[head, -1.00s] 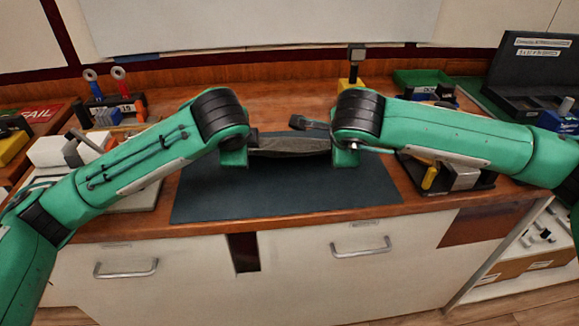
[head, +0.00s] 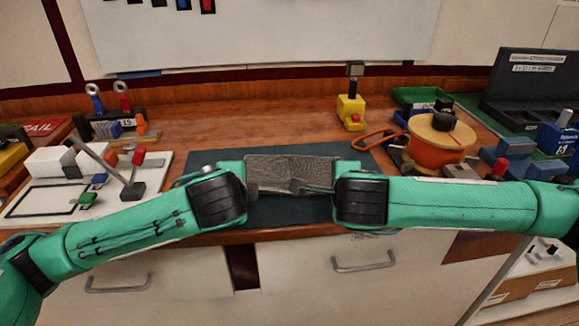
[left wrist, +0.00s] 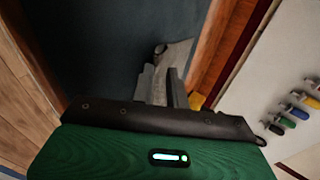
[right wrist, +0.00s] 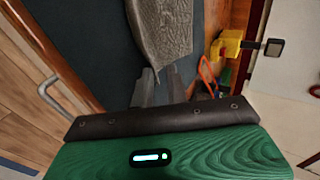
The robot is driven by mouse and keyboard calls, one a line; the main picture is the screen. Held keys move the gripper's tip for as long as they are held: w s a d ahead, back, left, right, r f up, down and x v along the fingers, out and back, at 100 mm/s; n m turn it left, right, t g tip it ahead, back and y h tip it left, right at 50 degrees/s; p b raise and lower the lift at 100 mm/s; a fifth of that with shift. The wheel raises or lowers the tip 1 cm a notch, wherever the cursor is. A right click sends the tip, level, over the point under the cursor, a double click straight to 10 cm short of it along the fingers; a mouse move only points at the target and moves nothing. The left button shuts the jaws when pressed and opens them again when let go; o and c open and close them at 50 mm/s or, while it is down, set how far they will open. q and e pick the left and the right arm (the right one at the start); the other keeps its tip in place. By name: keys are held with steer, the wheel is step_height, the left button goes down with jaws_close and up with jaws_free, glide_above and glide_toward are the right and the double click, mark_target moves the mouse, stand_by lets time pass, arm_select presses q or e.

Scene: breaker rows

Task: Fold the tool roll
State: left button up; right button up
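The tool roll (head: 290,172) is a grey textured cloth, stretched between my two grippers above the dark mat (head: 290,211) in the head view. My left gripper is mostly hidden by its arm there; in the left wrist view its fingers (left wrist: 161,85) close on an edge of the cloth (left wrist: 178,52). My right gripper's fingers (right wrist: 159,86) close on the other end of the cloth (right wrist: 165,30) in the right wrist view. The cloth's broad face is turned toward the head camera. Its lower edge is partly hidden by my arms.
A white board with levers (head: 85,193) lies at the left. A yellow stand (head: 350,110) is behind the mat. An orange reel (head: 440,145) stands at the right, near a green tray (head: 420,97).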

arm_select(q)
steer(key=o, duration=0.5)
steer(key=shift+c, duration=0.2)
arm_select(e)
steer(key=o, duration=0.4)
steer(key=shift+o, duration=0.2)
arm_select(q)
steer(key=shift+s+r, duration=0.1)
steer(key=shift+r, duration=0.2)
arm_select(e)
steer(key=shift+s+r, duration=0.1)
steer(key=shift+r, duration=0.2)
arm_select(q)
steer(key=s+r, duration=0.6)
steer(key=r, duration=0.2)
steer(key=shift+r, duration=0.25)
arm_select(e)
steer(key=s+r, duration=0.6)
steer(key=r, duration=0.2)
steer(key=shift+r, duration=0.25)
